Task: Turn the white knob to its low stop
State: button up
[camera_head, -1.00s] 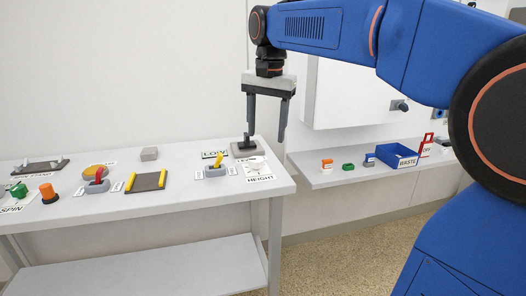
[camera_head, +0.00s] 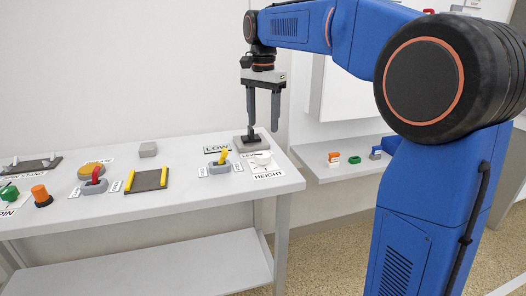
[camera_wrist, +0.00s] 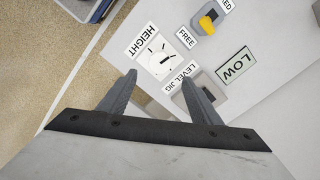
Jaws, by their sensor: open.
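The white knob (camera_head: 260,159) sits on its dial plate by the HEIGHT label (camera_head: 268,175), near the right end of the bench. In the wrist view the knob (camera_wrist: 158,57) shows a dark pointer mark and tick marks around it. My gripper (camera_head: 264,130) is open and empty, pointing down above the bench's right end, behind and above the knob in the head view. In the wrist view the fingers (camera_wrist: 159,84) stand apart, with the knob just beyond the gap between their tips. Nothing is between the jaws.
A yellow lever switch (camera_head: 222,159) stands left of the knob, and a grey level jig (camera_head: 250,143) behind it. The LOW sign (camera_head: 217,149) is close by. A red lever (camera_head: 96,178) and orange knob (camera_head: 41,195) are farther left. The bench edge (camera_head: 290,185) is just right.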

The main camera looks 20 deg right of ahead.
aim_at(263, 154)
notch_tip(263, 154, down, 11)
jog(key=shift+r, duration=0.1)
dwell(0.3)
jog(key=shift+c, duration=0.2)
jog(key=c, duration=1)
